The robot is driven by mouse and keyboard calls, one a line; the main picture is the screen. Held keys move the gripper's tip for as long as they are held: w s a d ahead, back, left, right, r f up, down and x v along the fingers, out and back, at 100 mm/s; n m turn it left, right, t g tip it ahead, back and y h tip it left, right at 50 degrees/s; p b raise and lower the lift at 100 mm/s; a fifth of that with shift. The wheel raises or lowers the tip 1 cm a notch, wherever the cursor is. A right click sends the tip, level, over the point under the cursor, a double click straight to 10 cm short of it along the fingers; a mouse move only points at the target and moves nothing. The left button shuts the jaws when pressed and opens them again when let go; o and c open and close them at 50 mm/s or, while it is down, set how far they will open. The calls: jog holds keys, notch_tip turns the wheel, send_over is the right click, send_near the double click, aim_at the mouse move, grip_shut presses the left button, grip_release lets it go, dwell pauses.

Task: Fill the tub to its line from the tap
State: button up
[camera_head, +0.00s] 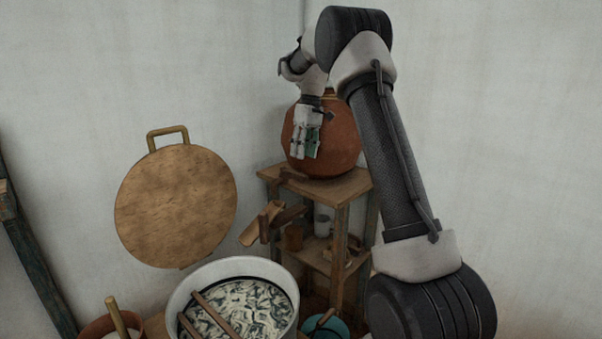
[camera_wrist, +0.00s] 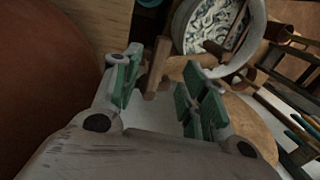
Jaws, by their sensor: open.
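The wide pale tub (camera_head: 185,290) stands low at the bottom of the head view. It holds patterned, yarn-like contents, with sticks across it and a dark line around its inner wall. The tub also shows at the top of the wrist view (camera_wrist: 178,30). A wooden tap-like piece (camera_head: 288,177) is at the clay pot's lower front. A wooden piece, perhaps the same tap, shows near my fingers in the wrist view (camera_wrist: 157,65). My gripper (camera_head: 305,153) is open and empty, in front of the pot and above this piece. I see no water running.
The round clay pot (camera_head: 342,140) stands on a wooden stand (camera_head: 350,188). A wooden chute (camera_head: 262,222) juts from the stand's left. A round board (camera_head: 175,205) hangs on the wall. A blue bowl (camera_head: 327,327) and a reddish pot (camera_head: 95,330) flank the tub.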

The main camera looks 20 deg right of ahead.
aim_at(294, 175)
jog(key=f, duration=0.2)
jog(key=a+f, duration=0.1)
jog(key=f, duration=0.4)
jog(key=shift+s+a+f, duration=0.15)
jog(key=shift+s+a, duration=0.05)
jog(key=shift+s, duration=0.1)
jog(key=shift+c, duration=0.2)
grip_shut()
